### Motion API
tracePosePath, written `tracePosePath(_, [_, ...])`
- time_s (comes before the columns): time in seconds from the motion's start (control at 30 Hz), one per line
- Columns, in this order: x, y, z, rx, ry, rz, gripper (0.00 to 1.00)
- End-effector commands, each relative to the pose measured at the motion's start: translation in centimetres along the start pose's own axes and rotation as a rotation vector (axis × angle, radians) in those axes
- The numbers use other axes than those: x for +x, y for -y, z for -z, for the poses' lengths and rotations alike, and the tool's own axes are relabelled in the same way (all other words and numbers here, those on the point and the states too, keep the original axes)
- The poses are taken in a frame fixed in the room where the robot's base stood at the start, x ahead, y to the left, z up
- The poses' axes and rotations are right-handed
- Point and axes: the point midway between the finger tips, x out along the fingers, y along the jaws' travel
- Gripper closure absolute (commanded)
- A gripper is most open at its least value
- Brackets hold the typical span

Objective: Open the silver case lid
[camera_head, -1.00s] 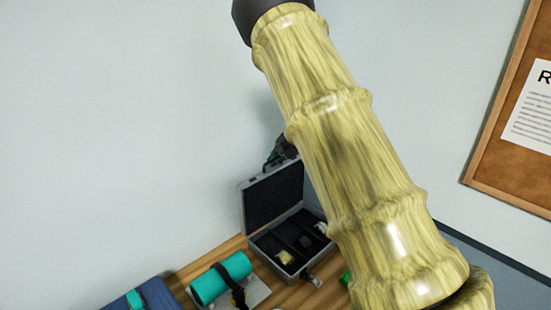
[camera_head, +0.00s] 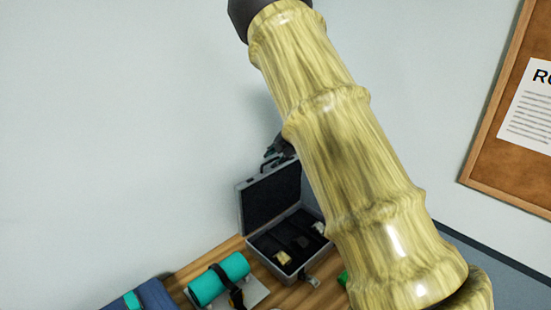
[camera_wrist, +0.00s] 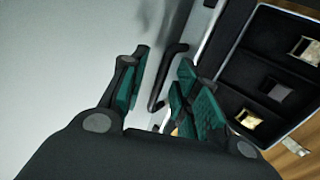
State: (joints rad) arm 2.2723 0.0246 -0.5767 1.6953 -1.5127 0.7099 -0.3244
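The silver case (camera_head: 291,268) stands on the wooden table against the wall, and its lid (camera_head: 270,197) is raised, close to upright. Its dark compartments show, with small gold and dark pieces inside; they also show in the wrist view at the right. My gripper (camera_head: 279,148) is partly hidden behind my arm, just above and behind the lid's top edge. In the wrist view, my gripper (camera_wrist: 158,100) has its green-padded fingers apart. The black case handle (camera_wrist: 166,76) shows between the fingers; I cannot tell whether they touch it.
A teal roll (camera_head: 219,279) with a black strap lies left of the case. A blue bundle (camera_head: 148,297) with a teal band is farther left. A green thing (camera_head: 343,278) peeks out beside my arm. A corkboard (camera_head: 514,175) hangs at the right. The wall is close behind the case.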

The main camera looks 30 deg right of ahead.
Motion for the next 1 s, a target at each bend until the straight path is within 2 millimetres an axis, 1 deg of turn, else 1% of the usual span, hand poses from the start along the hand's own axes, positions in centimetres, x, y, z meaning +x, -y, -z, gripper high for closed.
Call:
tracePosePath(0.17, [-2.8,0.0,-0.2,0.002,0.002,-0.002,0.69])
tracePosePath(0.4, [-7.2,0.1,-0.3,0.004,0.002,-0.001,0.69])
tracePosePath(0.6, [-9.9,0.1,-0.4,0.003,0.002,-0.001,0.69])
tracePosePath(0.8, [-11.1,0.1,-0.5,0.003,0.002,0.0,0.69])
tracePosePath(1.0, [-11.2,0.2,-0.5,0.003,0.002,0.0,0.69])
